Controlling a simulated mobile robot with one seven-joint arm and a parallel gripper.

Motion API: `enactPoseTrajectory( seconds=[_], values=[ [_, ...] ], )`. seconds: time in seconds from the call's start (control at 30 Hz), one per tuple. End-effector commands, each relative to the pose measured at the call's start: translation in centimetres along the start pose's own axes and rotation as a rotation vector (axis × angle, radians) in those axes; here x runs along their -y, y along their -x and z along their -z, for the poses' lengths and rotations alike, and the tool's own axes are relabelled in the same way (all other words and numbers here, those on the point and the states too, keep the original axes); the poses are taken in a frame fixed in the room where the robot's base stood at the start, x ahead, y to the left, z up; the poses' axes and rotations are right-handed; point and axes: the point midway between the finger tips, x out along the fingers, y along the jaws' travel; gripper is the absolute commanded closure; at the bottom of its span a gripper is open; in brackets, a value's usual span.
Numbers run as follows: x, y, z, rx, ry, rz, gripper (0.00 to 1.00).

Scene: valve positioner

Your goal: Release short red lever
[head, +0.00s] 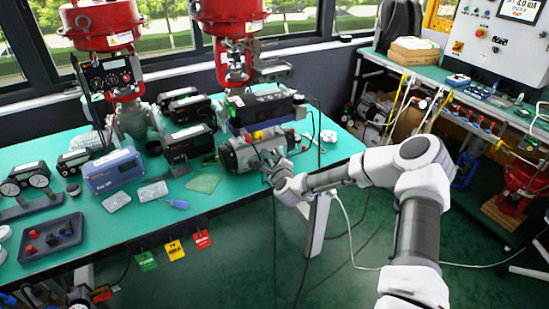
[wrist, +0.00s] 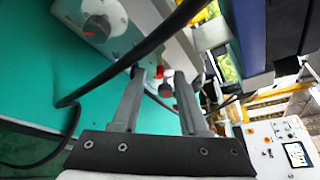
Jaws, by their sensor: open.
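A short red lever (wrist: 166,90) shows in the wrist view as a small dark red piece between the two fingers of my gripper (wrist: 161,75). The fingers are apart, with visible gaps around the red piece. I cannot tell whether either finger touches it. In the head view my gripper (head: 272,163) is at the front of a grey cylindrical valve actuator (head: 238,155) near the bench's right end. The lever cannot be clearly made out there, since the gripper and actuator crowd that spot.
A black cable (wrist: 110,70) crosses the wrist view close to the fingers. Black positioner boxes (head: 188,143) and a blue-grey box (head: 113,171) stand left on the green bench (head: 110,240). A tray (head: 50,238) with knobs lies at the front left.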

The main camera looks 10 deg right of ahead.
Motion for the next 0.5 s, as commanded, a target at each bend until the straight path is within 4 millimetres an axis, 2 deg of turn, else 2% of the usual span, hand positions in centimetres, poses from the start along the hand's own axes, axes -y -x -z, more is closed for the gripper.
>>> enactPoseTrajectory(
  seconds=[0.07, 0.3, 0.5],
  values=[
    [-0.01, 0.02, 0.0, 0.0, 0.0, 0.0, 0.57],
    [-0.01, 0.03, 0.0, 0.0, 0.0, 0.0, 0.98],
    [-0.01, 0.04, 0.0, 0.0, 0.0, 0.0, 1.0]
  ],
)
